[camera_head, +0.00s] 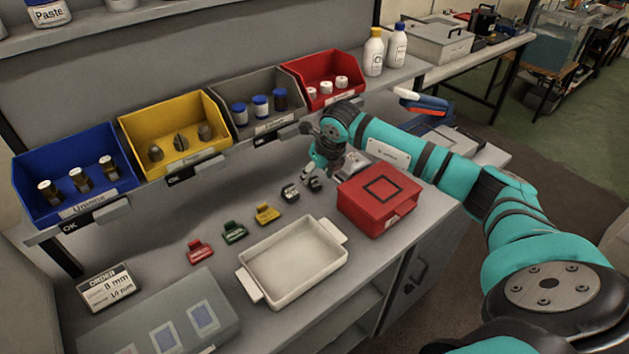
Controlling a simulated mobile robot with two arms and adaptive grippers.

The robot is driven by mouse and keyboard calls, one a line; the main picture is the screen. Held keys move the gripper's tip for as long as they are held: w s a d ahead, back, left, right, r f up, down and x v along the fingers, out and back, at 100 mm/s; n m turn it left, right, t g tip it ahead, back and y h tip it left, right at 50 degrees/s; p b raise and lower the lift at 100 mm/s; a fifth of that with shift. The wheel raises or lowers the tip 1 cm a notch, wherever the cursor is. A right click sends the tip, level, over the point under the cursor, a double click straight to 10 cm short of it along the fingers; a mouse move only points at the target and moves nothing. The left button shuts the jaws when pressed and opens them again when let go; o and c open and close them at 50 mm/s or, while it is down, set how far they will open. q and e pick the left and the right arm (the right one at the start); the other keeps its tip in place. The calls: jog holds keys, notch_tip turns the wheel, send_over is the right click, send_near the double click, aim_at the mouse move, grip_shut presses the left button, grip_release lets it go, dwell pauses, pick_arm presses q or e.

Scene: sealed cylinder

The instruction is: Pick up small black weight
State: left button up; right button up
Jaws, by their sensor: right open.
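A row of small handled weights lies on the grey worktop: a red one (200,251), a green one (234,232), a yellow one (267,213), and a dark grey-and-white one (290,193). A small black piece (315,184) lies at the right end of the row, and it looks like the black weight. My right gripper (318,168) is open, just behind and above this black piece, reaching in from the right. Whether its fingers touch anything is too small to tell. My left gripper is not in view.
A red box (378,221) stands close to the right of my right gripper. A white tray (246,286) lies in front of the row. Blue (33,178), yellow (135,126), grey (228,98) and red (299,72) bins stand behind.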

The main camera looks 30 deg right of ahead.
aim_at(315, 183)
jog(key=shift+x, duration=1.35)
grip_shut()
